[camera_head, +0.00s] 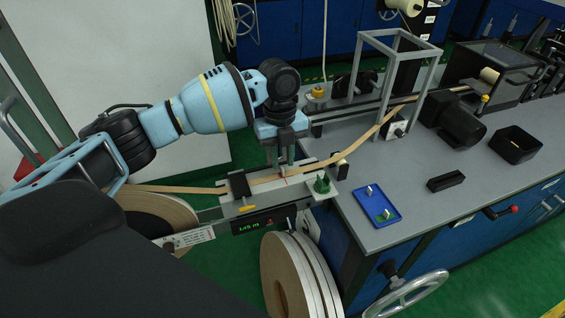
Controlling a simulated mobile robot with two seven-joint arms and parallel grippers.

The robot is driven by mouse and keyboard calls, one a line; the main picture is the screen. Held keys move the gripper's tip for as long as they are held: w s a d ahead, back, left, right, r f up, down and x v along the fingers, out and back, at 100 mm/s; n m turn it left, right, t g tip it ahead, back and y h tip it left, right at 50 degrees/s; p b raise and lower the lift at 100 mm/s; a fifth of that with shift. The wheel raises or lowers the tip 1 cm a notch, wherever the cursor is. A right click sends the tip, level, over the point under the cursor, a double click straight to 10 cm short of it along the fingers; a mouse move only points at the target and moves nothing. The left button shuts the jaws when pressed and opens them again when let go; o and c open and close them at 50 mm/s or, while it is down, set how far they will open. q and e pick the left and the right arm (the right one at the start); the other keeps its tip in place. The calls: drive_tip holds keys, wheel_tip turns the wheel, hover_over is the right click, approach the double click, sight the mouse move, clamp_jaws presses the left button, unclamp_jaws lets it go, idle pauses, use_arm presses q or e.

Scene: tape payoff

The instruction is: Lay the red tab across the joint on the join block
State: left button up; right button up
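The join block (238,187) is a metal block with dark parts at the front left corner of the bench. The tan tape (262,181) runs across it. A thin red sliver (286,181), which looks like the red tab, shows on or just above the tape. My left gripper (281,166) points down right over this spot, its fingertips close to the tape. The fingers are too small to tell whether they are shut on the tab. The joint itself cannot be made out. My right gripper is not in view.
A blue tray (364,207) with small white and green pieces lies right of the block. A green knobbed part (322,184) stands close beside it. A grey frame (362,75) rises behind. Large tape reels (283,262) sit below. The bench middle is mostly clear.

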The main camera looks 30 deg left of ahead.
use_arm(q)
wheel_tip(320, 180, up, 10)
drive_tip(key=shift+w+a, duration=0.4)
drive_tip(key=shift+a, duration=0.05)
drive_tip(key=shift+c, duration=0.3)
idle(0.5)
